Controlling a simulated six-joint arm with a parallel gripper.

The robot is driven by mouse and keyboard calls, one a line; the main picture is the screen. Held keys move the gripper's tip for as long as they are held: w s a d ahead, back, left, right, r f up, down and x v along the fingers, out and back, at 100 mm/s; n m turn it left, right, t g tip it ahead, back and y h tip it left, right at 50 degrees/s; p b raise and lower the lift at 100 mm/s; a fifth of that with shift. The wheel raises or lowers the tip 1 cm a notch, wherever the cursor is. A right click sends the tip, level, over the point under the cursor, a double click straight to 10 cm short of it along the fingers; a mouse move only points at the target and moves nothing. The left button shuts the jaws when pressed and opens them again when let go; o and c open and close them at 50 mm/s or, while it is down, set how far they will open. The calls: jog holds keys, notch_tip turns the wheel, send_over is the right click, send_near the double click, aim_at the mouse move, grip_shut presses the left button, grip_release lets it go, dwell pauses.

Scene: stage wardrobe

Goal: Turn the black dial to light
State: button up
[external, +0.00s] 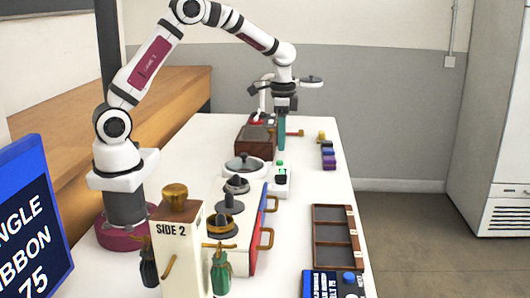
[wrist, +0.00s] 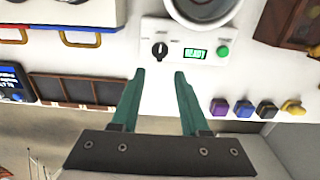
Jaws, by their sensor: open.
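The black dial (wrist: 160,50) sits at the left of a white control panel (wrist: 150,77), with a pale pointer mark on it. Small print around it is too small to read. To its right are a lit green display (wrist: 195,53) and a round green button (wrist: 223,52). In the external view the panel (external: 282,191) stands mid-table with its green button (external: 280,163). My gripper (wrist: 159,74) has teal fingers apart, with nothing between them; the dial shows just beyond the tips in the wrist view. In the external view my gripper (external: 281,146) points down above the table, beyond the panel.
A round pan (external: 243,163) stands beside the panel. A compartment tray (external: 335,237) lies at the near right. Several coloured blocks (wrist: 243,108) line the table's edge. A wooden box (external: 255,142) stands behind. Red and blue drawers with brass handles (external: 266,238) stand nearer.

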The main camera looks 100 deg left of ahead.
notch_tip(320, 180, up, 6)
dwell(0.5)
jog(key=s+d+r+m+y, duration=0.1)
jog(key=s+d+r+m, duration=0.15)
jog(key=s+d, duration=0.5)
jog(key=s+d+r+m, duration=0.1)
jog(key=s+d+r, duration=0.3)
jog(key=d, duration=0.6)
jog(key=s+d+f+m, duration=0.1)
jog(key=s+d+f, duration=0.1)
jog(key=s, duration=0.4)
jog(key=s+d+f+m, duration=0.1)
jog(key=s+d+f, duration=0.1)
jog(key=s, duration=0.4)
jog(key=shift+d+f+y, duration=0.2)
jog(key=shift+f+y, duration=0.2)
jog(key=shift+f, duration=0.15)
jog(key=shift+w, duration=0.1)
